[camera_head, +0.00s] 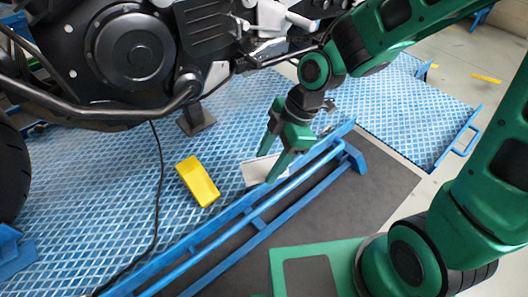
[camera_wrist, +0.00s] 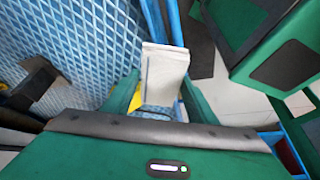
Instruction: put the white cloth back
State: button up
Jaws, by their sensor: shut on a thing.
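The white cloth (camera_head: 258,171) is a flat, pale folded piece. In the head view it is between the fingertips of my gripper (camera_head: 276,165), over the blue platform's edge beside the blue rail. In the wrist view the cloth (camera_wrist: 163,72) stands out between the two green fingers of my gripper (camera_wrist: 160,92), which are shut on it. The fingers hide part of the cloth in the head view. I cannot tell whether its lower edge touches the platform.
A yellow block (camera_head: 198,181) lies on the blue patterned platform (camera_head: 105,180), left of the cloth. The motorcycle (camera_head: 140,50) stands above, with a dark cable (camera_head: 160,185) hanging down. A blue rail (camera_head: 255,207) runs along the platform. The platform between block and rail is clear.

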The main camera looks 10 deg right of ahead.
jog(key=w+f, duration=0.2)
jog(key=w, duration=0.1)
jog(key=w+f, duration=0.2)
jog(key=w, duration=0.2)
jog(key=w+d+f, duration=0.1)
jog(key=w+f, duration=0.1)
jog(key=w, duration=0.1)
jog(key=shift+w+d+f, duration=0.1)
jog(key=shift+w+f, duration=0.05)
jog(key=shift+f, duration=2.05)
jog(key=o, duration=1)
jog(key=shift+r, duration=0.1)
jog(key=v, duration=1.2)
